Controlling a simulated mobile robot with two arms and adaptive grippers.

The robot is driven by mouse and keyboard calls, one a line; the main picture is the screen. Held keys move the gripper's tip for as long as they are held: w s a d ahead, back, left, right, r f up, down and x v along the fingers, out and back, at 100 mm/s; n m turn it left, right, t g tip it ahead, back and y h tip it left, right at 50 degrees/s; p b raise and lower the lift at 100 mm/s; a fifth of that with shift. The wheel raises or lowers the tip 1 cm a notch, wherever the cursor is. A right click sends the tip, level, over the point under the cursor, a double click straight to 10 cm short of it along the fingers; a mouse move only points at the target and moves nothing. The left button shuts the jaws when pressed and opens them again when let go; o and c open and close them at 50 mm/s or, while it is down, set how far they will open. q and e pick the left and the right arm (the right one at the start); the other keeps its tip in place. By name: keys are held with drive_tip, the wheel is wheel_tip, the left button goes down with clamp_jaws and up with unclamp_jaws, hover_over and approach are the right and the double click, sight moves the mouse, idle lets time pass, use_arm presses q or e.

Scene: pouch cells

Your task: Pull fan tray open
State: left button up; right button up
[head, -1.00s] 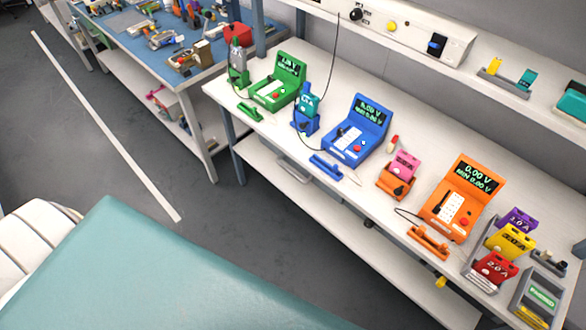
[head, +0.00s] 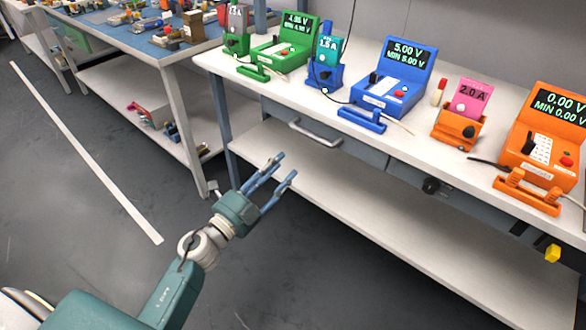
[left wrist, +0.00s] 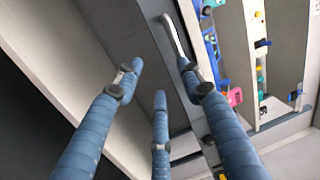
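A grey drawer front (head: 352,151) with a pale bar handle (head: 314,134) sits under the white bench top; it looks closed. I take it as the fan tray, though no label on it is readable. My left gripper (head: 283,168) is open and empty, its blue fingers spread below and left of the handle in the head view. In the left wrist view, the three fingers (left wrist: 160,85) point toward the drawer front (left wrist: 139,47). The handle (left wrist: 178,40) lies beyond the tips, near the right finger, with no clear contact. My right gripper is not in view.
The bench top (head: 290,92) holds green, blue and orange testers (head: 395,78). A lower shelf (head: 330,190) runs beneath the drawer. A black knob (head: 430,186) and a yellow knob (head: 552,253) sit along the bench front. The floor at left is open.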

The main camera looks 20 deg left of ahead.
use_arm(q)
drive_tip(key=w+d+r+m+h, duration=0.1)
drive_tip(key=w+d+r, duration=0.3)
drive_tip(key=w, duration=0.5)
drive_tip(key=shift+m+b, duration=0.35)
drive_tip(key=shift+m, duration=0.25)
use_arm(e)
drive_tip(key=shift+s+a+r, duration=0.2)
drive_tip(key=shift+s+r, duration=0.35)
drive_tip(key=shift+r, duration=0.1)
use_arm(q)
drive_tip(key=shift+w, duration=0.1)
clamp_jaws()
